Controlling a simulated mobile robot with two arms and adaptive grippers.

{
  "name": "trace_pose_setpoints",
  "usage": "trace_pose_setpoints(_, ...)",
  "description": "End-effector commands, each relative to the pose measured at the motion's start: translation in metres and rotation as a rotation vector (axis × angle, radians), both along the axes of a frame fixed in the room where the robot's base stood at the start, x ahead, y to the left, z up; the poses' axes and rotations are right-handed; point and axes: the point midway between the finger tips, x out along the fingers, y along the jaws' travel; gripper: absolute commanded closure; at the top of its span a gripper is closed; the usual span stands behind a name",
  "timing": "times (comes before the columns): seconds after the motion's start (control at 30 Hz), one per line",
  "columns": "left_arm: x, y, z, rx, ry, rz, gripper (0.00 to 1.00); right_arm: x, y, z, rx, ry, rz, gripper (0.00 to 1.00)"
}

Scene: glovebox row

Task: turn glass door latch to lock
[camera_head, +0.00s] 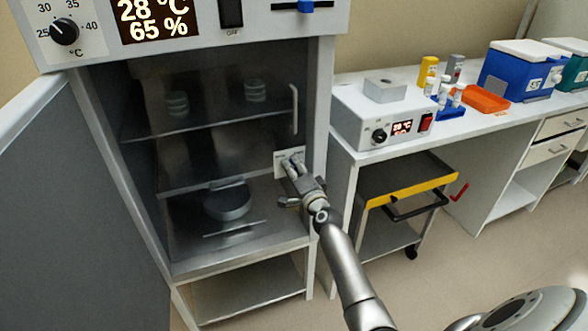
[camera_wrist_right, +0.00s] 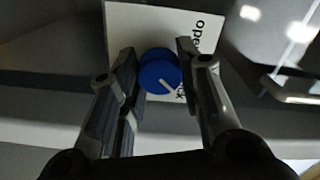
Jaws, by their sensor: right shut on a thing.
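The latch (camera_wrist_right: 160,72) is a round blue knob with a white pointer line, on a white plate (camera_wrist_right: 130,22) with printed words, partly hidden, in the right wrist view. In that view the pointer slants towards the lower right. My right gripper (camera_wrist_right: 156,75) has a finger on each side of the knob and is shut on it. In the head view my right gripper (camera_head: 293,168) reaches the plate at the right side of the glass door (camera_head: 215,130), and covers most of the latch. The glass door looks closed. My left gripper is not in view.
An outer door (camera_head: 70,190) stands swung open at the left of the cabinet. A bar handle (camera_head: 294,110) is on the glass door above the latch. A bench (camera_head: 450,125) and a black-and-yellow cart (camera_head: 405,185) stand to the right. Floor shows at the lower right.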

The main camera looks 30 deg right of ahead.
Motion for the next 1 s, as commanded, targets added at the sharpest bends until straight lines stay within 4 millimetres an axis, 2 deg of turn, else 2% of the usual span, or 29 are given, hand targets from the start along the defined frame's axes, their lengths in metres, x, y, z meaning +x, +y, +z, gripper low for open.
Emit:
trace_pose_setpoints(0.3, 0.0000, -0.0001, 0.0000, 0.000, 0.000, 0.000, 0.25, -0.0001, -0.0002, -0.0007, 0.071, -0.011, 0.000, 0.91)
trace_pose_setpoints(0.7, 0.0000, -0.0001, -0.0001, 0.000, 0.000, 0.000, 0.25, -0.0001, -0.0001, -0.0008, 0.078, -0.012, 0.000, 0.91)
trace_pose_setpoints(0.73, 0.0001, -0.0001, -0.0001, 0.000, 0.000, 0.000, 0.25, -0.0001, -0.0001, -0.0008, 0.078, -0.012, 0.000, 0.66)
trace_pose_setpoints(0.9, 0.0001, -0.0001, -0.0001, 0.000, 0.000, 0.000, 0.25, -0.0001, -0.0001, -0.0006, 0.077, -0.012, 0.000, 0.46)
trace_pose_setpoints(1.0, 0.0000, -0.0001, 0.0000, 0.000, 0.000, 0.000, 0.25, -0.0001, -0.0001, -0.0006, 0.076, -0.012, 0.000, 0.46)
